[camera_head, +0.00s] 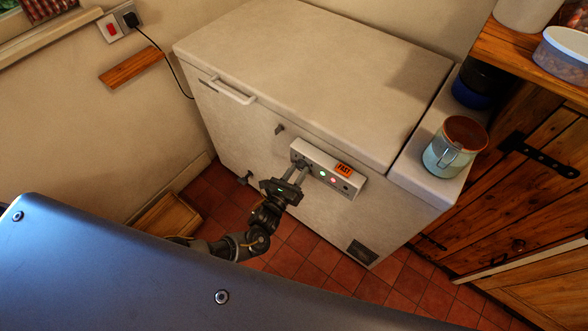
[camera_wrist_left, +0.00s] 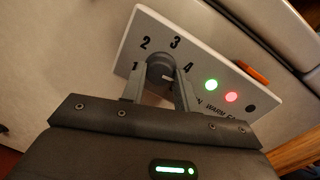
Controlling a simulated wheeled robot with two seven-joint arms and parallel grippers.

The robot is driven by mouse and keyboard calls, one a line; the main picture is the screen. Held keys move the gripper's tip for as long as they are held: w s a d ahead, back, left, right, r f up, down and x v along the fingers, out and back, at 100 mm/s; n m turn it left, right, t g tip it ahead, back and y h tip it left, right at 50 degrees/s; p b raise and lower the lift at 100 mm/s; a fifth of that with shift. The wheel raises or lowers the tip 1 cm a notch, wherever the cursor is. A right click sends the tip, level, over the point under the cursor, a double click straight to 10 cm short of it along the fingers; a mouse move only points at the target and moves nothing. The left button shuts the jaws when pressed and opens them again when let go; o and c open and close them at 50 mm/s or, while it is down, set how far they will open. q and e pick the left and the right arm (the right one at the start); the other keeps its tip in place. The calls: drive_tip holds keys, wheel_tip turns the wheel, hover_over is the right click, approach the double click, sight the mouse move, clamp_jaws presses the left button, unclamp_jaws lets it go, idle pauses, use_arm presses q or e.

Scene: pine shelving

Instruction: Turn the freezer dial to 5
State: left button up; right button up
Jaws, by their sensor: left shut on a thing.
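The white chest freezer (camera_head: 320,75) stands against the wall with its lid closed. Its control panel (camera_head: 318,163) is on the front; it also shows in the left wrist view (camera_wrist_left: 132,45). The dark round dial (camera_wrist_left: 158,66) sits there with the numbers 1 to 4 readable around it; a 5 is not clearly visible. A pale mark shows on the dial's lower right, but its exact setting is unclear. My left gripper (camera_head: 297,172) reaches the panel, its two fingers shut on the dial and partly hiding it. My right gripper is not in view.
A mug (camera_head: 455,148) stands on the ledge at the right, by wooden cupboards (camera_head: 530,190). A handle (camera_head: 228,92) juts from the lid's front. Tiled floor (camera_head: 300,262) lies in front.

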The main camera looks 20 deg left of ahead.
use_arm(q)
drive_tip(key=m, duration=0.3)
drive_tip(key=shift+w+a+r+m+p, duration=0.15)
drive_tip(key=shift+w+r+m+p, duration=0.15)
drive_tip(key=shift+r+m, duration=0.1)
drive_tip(key=shift+f+m+t+h+p, duration=0.1)
drive_tip(key=shift+m+t+h+p, duration=0.35)
drive_tip(key=shift+m, duration=1.45)
drive_tip(key=o, duration=1)
drive_tip(key=shift+f, duration=0.2)
drive_tip(key=shift+s+g, duration=0.1)
drive_tip(key=shift+g, duration=0.15)
drive_tip(key=shift+s+a+f, duration=0.15)
drive_tip(key=shift+s, duration=0.4)
drive_tip(key=v, duration=0.9)
drive_tip(key=shift+s, duration=0.25)
